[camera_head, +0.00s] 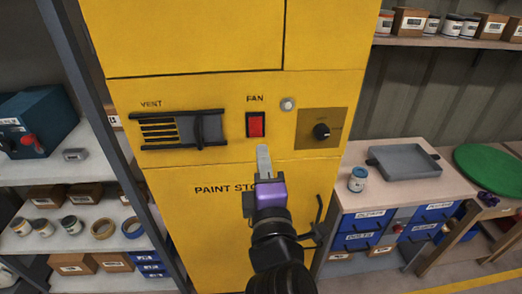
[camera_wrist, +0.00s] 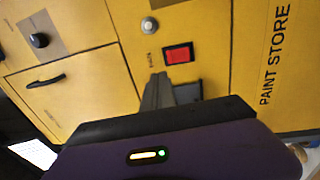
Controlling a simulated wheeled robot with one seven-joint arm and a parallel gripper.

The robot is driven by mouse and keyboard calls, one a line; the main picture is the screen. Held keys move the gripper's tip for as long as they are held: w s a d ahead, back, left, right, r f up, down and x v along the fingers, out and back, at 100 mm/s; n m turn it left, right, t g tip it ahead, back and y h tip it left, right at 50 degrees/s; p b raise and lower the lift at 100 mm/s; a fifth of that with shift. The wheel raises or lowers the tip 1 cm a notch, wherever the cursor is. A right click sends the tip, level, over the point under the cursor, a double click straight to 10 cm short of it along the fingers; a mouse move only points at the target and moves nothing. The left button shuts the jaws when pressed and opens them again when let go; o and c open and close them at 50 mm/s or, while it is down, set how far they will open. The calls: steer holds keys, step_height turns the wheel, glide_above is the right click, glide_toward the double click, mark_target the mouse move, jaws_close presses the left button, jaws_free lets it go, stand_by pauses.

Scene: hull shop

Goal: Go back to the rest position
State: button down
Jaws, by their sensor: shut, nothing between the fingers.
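My gripper (camera_head: 263,152) is shut and empty in front of the yellow paint store cabinet (camera_head: 320,230). In the head view its fingertips are just below and right of the red fan switch (camera_head: 256,125). The wrist view also shows the shut fingers (camera_wrist: 158,82) near the red switch (camera_wrist: 179,55); I cannot tell whether they touch the cabinet. The vent (camera_head: 182,130) with its slatted opening and dark slider is to the left. A black knob (camera_head: 321,131) on a dark plate and a small round grey button or lamp (camera_head: 287,104) are to the right.
A left shelf (camera_head: 92,215) holds boxes, jars and tape rolls. A high shelf (camera_head: 450,42) at right holds jars and boxes.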

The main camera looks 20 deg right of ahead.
steer(key=shift+s+a+r, duration=0.1)
steer(key=shift+s+a, duration=0.1)
steer(key=shift+s, duration=0.55)
steer(key=s+a+f+m+t+y, duration=0.2)
steer(key=s+a+f+m+y, duration=0.35)
steer(key=s+y, duration=0.2)
steer(key=s+d+f+m+g, duration=0.2)
steer(key=s+f+m, duration=0.1)
steer(key=s, duration=0.6)
steer(key=s+d+f+m+g+h, duration=0.1)
steer(key=s+d+f+m, duration=0.2)
steer(key=s, duration=0.6)
steer(key=s+d+f+m+g, duration=0.2)
steer(key=s+f, duration=0.4)
steer(key=s, duration=0.3)
steer(key=shift+s+d+m+g, duration=0.15)
steer(key=shift+d+m+g, duration=0.15)
steer(key=shift+d+m, duration=0.15)
